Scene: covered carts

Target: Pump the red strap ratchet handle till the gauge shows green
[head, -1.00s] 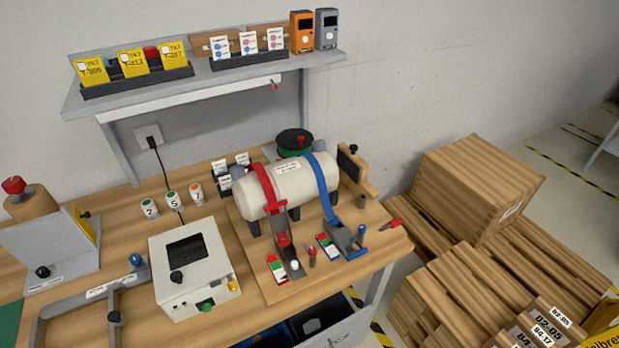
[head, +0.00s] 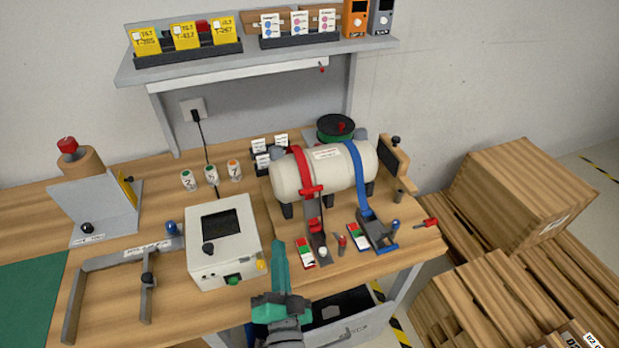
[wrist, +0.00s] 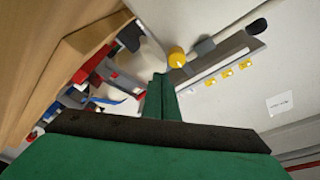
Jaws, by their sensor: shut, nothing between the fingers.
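The red strap (head: 303,170) runs over a cream tank (head: 330,178) to a ratchet (head: 313,222) on the wooden base. Its grey handle lies low toward me, with a pale knob (head: 322,252) at its end. The gauge (head: 304,252), a small red, white and green block, is left of the handle; its reading is too small to tell. My gripper (head: 278,243) is shut and empty, left of and in front of the gauge, apart from the handle. The wrist view shows its green fingers (wrist: 161,95) together, with red parts (wrist: 98,72) beyond.
A blue strap ratchet (head: 376,236) with its own gauge (head: 357,236) sits to the right. A small red-topped tool (head: 342,243) stands between the ratchets. A white box (head: 222,243) with a screen is close left of my gripper. A red-handled tool (head: 427,223) lies at the right edge.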

